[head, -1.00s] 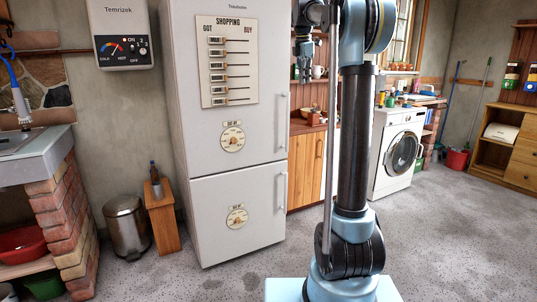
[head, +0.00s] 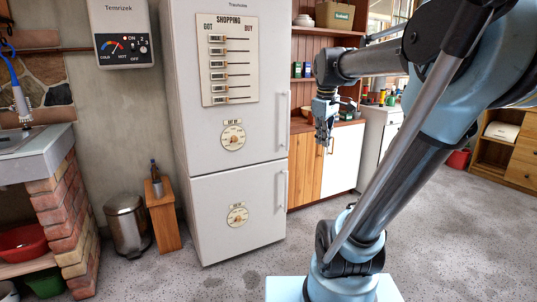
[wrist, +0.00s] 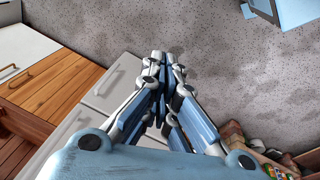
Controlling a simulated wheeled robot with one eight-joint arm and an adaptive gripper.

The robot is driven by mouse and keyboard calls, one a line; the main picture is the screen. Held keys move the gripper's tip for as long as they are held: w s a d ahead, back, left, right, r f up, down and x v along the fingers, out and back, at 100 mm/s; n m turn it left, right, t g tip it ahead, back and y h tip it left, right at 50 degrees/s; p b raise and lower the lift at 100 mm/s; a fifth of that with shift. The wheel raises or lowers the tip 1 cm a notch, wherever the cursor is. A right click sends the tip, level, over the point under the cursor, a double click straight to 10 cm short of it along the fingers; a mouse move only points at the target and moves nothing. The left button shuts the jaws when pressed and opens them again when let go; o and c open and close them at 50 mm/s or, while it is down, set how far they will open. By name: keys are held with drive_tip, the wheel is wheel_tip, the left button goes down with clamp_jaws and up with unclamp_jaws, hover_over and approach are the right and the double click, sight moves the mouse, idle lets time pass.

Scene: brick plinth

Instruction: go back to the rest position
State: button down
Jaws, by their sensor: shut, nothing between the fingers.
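My gripper (head: 323,138) hangs in mid-air at the end of my bent arm in the head view. It is in front of the wooden cabinet and to the right of the fridge, touching nothing that I can make out. In the wrist view my gripper (wrist: 162,60) points down with its fingers together and nothing between them.
The grey fridge (head: 238,215) with shopping sliders stands left of my arm. A cabinet with wood and white doors (head: 342,160) is behind my gripper. A steel bin (head: 127,225) and a small wooden stand (head: 162,217) stand further left. The speckled floor (head: 220,280) in front is clear.

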drive_tip(key=s+f+m, duration=0.8)
drive_tip(key=s+f, duration=0.9)
drive_tip(key=f, duration=0.4)
drive_tip(key=shift+s+f+m, duration=0.2)
drive_tip(key=shift+m, duration=0.1)
drive_tip(key=shift+w+f, duration=0.2)
drive_tip(key=shift+w, duration=0.2)
